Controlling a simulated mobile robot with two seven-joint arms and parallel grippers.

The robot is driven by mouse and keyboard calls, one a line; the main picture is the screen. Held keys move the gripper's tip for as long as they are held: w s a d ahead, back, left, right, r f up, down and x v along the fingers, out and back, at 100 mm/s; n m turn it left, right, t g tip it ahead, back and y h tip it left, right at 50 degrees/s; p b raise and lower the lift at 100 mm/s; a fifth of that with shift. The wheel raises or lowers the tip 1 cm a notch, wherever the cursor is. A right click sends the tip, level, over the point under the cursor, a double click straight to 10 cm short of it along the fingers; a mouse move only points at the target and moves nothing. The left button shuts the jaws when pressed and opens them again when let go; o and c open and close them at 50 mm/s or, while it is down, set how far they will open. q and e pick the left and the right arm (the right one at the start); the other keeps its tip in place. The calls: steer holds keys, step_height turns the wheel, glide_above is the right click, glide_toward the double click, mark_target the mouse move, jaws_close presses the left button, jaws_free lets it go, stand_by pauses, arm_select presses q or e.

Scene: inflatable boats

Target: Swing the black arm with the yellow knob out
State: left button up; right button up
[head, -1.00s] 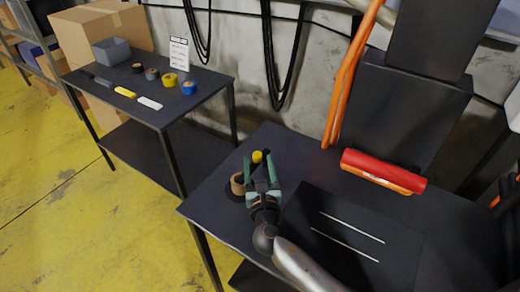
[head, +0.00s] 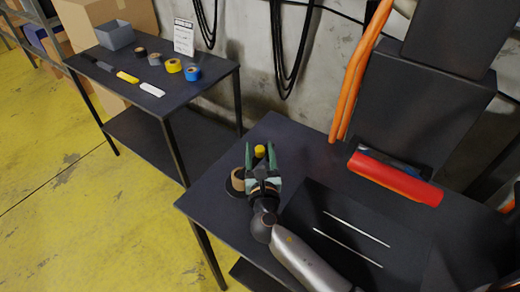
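The yellow knob (head: 260,151) stands near the left back part of the dark table. The black arm under it is mostly hidden by my gripper and hard to make out against the dark tabletop. A brown tape roll (head: 237,179) sits on a dark round base (head: 234,192) just left of my gripper. My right gripper (head: 260,154) is open, with its two green fingers apart. In the head view the knob shows between the fingertips; I cannot tell whether either finger touches it. My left gripper is not in view.
A black panel with two pale rods (head: 355,222) lies at right. A second table (head: 185,95) holds several tape rolls.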

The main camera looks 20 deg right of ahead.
jaws_close()
stand_by(1.2)
